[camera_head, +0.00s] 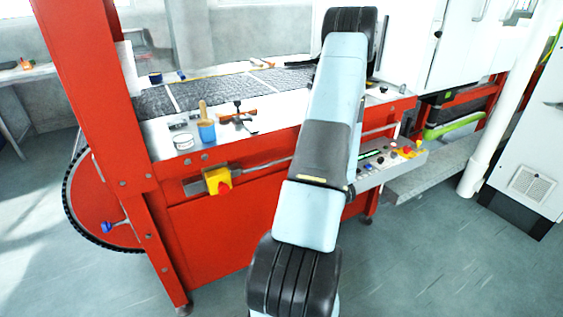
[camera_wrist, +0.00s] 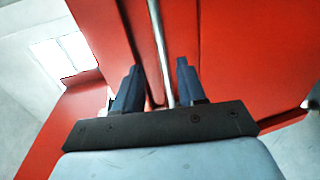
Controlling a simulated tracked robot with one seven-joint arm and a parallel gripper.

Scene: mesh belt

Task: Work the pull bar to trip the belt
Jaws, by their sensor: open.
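The pull bar (camera_head: 268,163) is a thin grey metal rod along the front of the red machine, below its tabletop. My arm hides its middle in the head view. The dark mesh belt (camera_head: 207,91) lies flat on top of the machine. In the wrist view my gripper (camera_wrist: 158,82) is open, with a dark finger on each side of the pull bar (camera_wrist: 160,38). The bar runs lengthwise between the fingers, and neither finger visibly touches it. How deep it sits between them I cannot tell. The head view does not show the fingers.
A yellow box with a red button (camera_head: 218,180) is near the bar's left end. A control panel (camera_head: 390,160) juts out at the right. A blue cup with a brush (camera_head: 206,130) stands on the ledge. A red post (camera_head: 95,90) rises at left.

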